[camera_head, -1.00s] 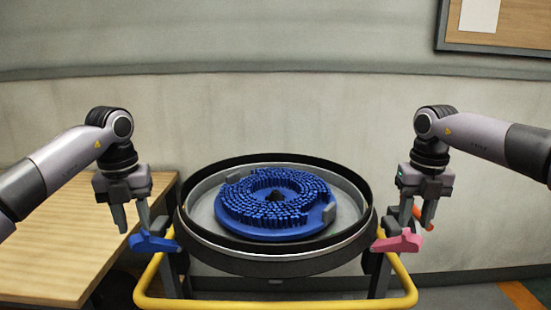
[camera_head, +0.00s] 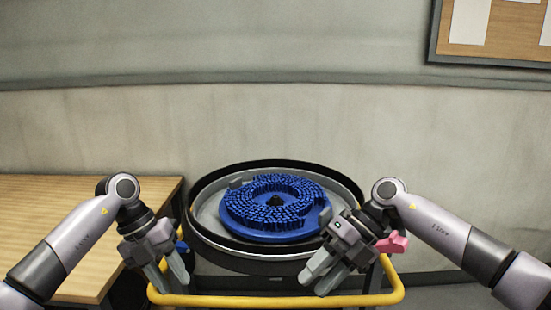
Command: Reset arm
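My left gripper (camera_head: 168,279) is at the lower left, in front of the left edge of the tank, with its two fingers apart and nothing between them. My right gripper (camera_head: 323,274) is at the lower right, in front of the tank's right edge, with its fingers apart and empty. Both point down, above the near side of the yellow rail. A round tank (camera_head: 216,249) with a dark rim stands between them. A blue round brush (camera_head: 282,230) lies in it, bristles up.
The yellow rail (camera_head: 270,300) runs in front of the tank. A pink handle (camera_head: 393,243) sticks out at the tank's right, and a blue handle (camera_head: 181,246) is partly hidden at its left. A wooden table (camera_head: 60,196) stands on the left. A wall is behind.

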